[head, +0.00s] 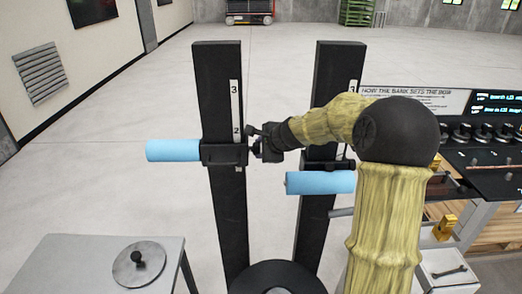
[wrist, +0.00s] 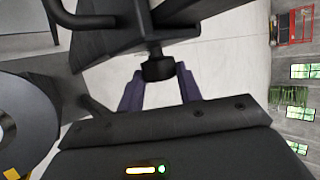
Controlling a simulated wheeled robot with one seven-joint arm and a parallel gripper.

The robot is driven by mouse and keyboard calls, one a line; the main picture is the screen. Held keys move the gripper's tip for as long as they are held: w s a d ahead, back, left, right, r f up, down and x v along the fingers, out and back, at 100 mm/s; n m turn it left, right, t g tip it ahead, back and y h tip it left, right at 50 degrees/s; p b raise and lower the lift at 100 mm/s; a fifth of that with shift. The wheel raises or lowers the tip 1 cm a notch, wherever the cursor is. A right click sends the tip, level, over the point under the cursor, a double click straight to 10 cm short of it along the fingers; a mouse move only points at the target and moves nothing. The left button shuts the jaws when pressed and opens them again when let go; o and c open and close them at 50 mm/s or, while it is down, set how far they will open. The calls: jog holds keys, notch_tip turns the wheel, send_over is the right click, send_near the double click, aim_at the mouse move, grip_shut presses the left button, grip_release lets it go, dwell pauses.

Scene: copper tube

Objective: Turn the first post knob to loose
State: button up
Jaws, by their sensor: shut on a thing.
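Two black upright posts stand in the head view, a left post (head: 215,90) and a right post (head: 335,75), each with a white number scale. A black collar (head: 224,154) with a light blue padded roller (head: 173,150) sits on the left post near mark 2. My gripper (head: 262,146) reaches to the right side of this collar and is shut on its post knob. In the wrist view, the dark knob (wrist: 158,68) lies between the two fingertips of my gripper (wrist: 159,86). The knob's turn position cannot be told.
A second blue roller (head: 320,183) sits lower on the right post, close under my arm. A grey table (head: 80,265) with a round plate stands at front left. A bench with several black knobs (head: 480,132) stands at right. Open floor lies behind.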

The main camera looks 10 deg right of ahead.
jog(key=o, duration=1)
jog(key=shift+d+r, duration=0.1)
jog(key=b+v, duration=0.2)
jog(key=v, duration=1.5)
jog(key=shift+s+b, duration=0.15)
jog(key=shift+b, duration=0.25)
jog(key=s+a+f+n+g+h, duration=0.1)
jog(key=s+a+f+n+g, duration=0.1)
jog(key=s+f+n, duration=0.7)
jog(key=s+a+f+n+g+h+p, duration=0.1)
jog(key=s+a+f+n+g+h, duration=0.1)
jog(key=s+f+n, duration=0.7)
notch_tip(320, 180, down, 5)
jog(key=s+a+g, duration=0.1)
jog(key=g, duration=0.1)
jog(key=shift+s+a+f+g, duration=0.15)
jog(key=shift+s+a+g, duration=0.15)
jog(key=shift+g, duration=0.1)
